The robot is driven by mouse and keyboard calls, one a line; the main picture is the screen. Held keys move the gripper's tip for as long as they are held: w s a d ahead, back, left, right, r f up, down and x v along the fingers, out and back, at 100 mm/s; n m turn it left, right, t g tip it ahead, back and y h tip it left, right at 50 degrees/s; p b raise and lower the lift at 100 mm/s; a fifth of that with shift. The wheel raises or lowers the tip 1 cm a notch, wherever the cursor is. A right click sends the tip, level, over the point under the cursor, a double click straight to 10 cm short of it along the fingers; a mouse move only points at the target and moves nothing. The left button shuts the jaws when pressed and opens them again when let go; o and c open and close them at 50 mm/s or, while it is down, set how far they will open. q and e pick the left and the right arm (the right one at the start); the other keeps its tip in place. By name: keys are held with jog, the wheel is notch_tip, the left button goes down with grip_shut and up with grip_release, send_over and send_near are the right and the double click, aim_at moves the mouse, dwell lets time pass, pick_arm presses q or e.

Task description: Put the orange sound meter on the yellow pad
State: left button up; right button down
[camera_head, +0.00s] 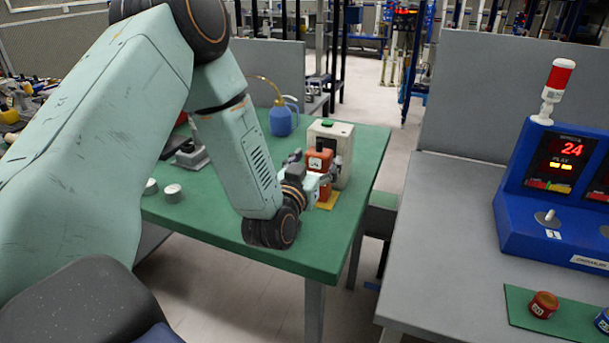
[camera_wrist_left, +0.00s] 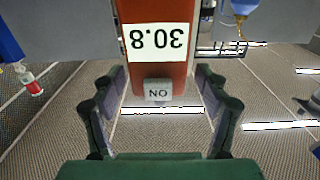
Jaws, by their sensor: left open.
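The orange sound meter (camera_head: 318,160) is upright over the green table near its right end. In the left wrist view, the sound meter (camera_wrist_left: 156,68) shows a display reading 30.8 upside down and a grey button. The yellow pad (camera_head: 328,202) shows just below and beside the meter; my gripper hides part of it, and I cannot tell whether the meter's base touches it. My left gripper (camera_head: 316,168) is open, with its fingers on either side of the meter; they stand apart from it in the left wrist view (camera_wrist_left: 160,108). My right gripper is not in view.
A pale box (camera_head: 340,150) with a green top stands close behind the meter. A blue can (camera_head: 283,120) is farther back, and two small pale cylinders (camera_head: 173,193) are at left. A grey bench with a blue console (camera_head: 550,222) stands to the right across a gap.

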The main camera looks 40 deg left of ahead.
pick_arm(q)
jog(key=v, duration=1)
jog(key=shift+s+p, duration=0.2)
jog(key=shift+p, duration=0.15)
jog(key=shift+d, duration=0.1)
dwell(1.3)
